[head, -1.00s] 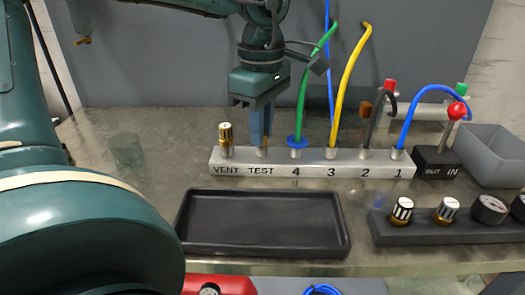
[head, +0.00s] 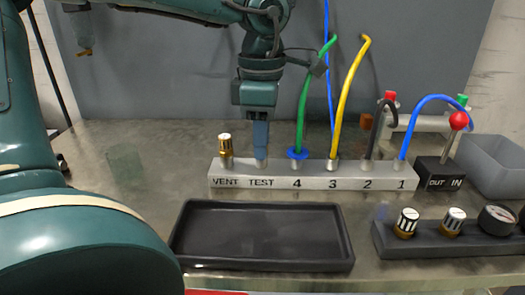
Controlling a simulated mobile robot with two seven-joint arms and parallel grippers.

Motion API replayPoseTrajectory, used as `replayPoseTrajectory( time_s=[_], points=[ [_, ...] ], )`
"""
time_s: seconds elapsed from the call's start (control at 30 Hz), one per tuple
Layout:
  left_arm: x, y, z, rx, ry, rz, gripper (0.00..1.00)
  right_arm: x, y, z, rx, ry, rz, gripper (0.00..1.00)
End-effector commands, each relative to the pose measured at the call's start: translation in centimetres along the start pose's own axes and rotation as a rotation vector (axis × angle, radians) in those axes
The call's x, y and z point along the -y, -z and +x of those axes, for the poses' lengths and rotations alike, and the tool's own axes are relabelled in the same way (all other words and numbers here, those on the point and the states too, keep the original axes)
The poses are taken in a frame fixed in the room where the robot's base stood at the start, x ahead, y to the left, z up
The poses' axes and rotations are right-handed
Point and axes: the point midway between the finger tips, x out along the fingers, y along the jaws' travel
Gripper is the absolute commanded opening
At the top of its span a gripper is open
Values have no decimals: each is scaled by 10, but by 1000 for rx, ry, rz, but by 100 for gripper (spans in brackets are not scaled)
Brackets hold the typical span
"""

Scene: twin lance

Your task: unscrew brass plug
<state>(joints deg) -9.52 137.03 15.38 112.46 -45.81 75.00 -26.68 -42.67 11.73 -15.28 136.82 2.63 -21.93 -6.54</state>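My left gripper (head: 260,138) points straight down over the TEST port of the grey manifold block (head: 345,183). Its blue fingers show edge-on, one behind the other, so the gap between them is hidden. Whatever sits in the TEST port is hidden behind the fingers; no brass shows there now. A brass plug with a pale top (head: 226,148) stands upright in the VENT port, just left of the fingers and apart from them. My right gripper is not in view.
An empty black tray (head: 262,267) lies in front of the block. Green (head: 303,115), yellow (head: 348,100), black and blue hoses rise from ports 4 to 1. A red-knobbed valve (head: 458,121), grey bin (head: 495,165) and dark rack (head: 445,243) are at right.

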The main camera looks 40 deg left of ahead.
Motion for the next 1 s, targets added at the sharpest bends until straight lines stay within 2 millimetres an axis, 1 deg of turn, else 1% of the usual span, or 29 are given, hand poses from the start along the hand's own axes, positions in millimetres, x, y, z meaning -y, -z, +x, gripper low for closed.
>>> replayPoseTrajectory(
  time_s=[0.07,0.2,0.6,0.83,0.93,1.0],
  points=[
    [1,0,-3,3,4,93,31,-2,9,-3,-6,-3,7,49],
    [1,0,-4,4,6,365,31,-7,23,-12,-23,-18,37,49],
    [1,0,-2,3,4,1101,31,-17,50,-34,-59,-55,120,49],
    [1,0,-2,3,3,1500,31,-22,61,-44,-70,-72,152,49],
    [1,0,-2,2,2,1671,31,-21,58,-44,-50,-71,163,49],
    [1,0,-2,3,2,1791,31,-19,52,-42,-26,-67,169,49]
  ],
)
